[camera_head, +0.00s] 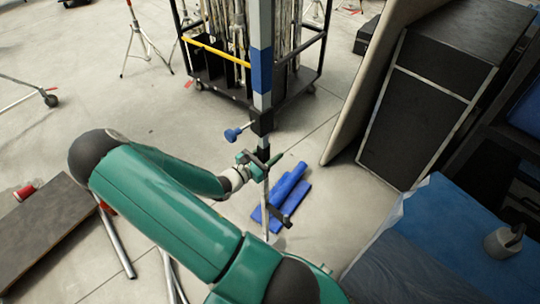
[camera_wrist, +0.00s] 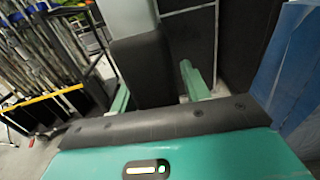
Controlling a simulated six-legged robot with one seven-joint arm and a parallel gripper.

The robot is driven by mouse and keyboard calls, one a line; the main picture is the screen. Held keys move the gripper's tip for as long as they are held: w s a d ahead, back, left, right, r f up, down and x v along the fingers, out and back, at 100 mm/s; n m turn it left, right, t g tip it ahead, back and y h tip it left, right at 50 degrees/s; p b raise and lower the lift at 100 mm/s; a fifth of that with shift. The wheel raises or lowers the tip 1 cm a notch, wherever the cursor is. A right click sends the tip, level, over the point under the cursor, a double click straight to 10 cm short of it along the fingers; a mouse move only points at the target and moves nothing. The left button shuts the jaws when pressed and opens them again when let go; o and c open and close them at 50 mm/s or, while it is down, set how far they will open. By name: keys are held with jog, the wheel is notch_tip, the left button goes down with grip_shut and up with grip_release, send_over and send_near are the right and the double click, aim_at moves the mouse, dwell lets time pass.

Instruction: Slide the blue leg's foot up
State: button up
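The blue leg (camera_head: 262,60) stands upright in the head view, a post with blue and pale grey bands. A black collar (camera_head: 262,124) with a blue knob (camera_head: 236,133) sits below the bands. A thin grey rod runs down from it to the foot (camera_head: 270,238) near the floor. My gripper (camera_head: 258,161) is at the lower leg, just under the collar. In the wrist view a black block on the leg (camera_wrist: 143,72) lies between my two green fingers (camera_wrist: 160,90). The fingers look apart, with a narrow gap beside the block on the right; contact on the left is unclear.
A black cart (camera_head: 290,85) with poles stands behind the leg. Blue objects (camera_head: 290,188) lie on the floor by the rod. A dark case (camera_head: 425,90) and a blue-covered surface (camera_head: 420,245) are at the right. Bare floor lies left of the leg.

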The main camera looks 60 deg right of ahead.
jog(key=shift+o, duration=0.2)
jog(key=shift+d+f, duration=0.1)
jog(key=shift+f, duration=0.05)
jog(key=shift+w+a+f, duration=0.1)
jog(key=shift+a, duration=0.25)
jog(key=v, duration=1.3)
jog(key=shift+r, duration=0.25)
jog(key=shift+a, duration=0.1)
jog(key=s+a+r+m+t+y, duration=0.2)
jog(key=a+r+m+t+y, duration=0.2)
jog(key=a+r+m+y, duration=0.3)
jog(key=s+a+r+m+t+y, duration=0.3)
jog(key=a+r+m+t+y, duration=0.2)
jog(key=a+r, duration=1.2)
notch_tip(320, 180, up, 5)
jog(key=m+y, duration=0.3)
jog(key=y, duration=0.2)
jog(key=shift+t+y, duration=0.3)
jog(key=shift+y, duration=0.1)
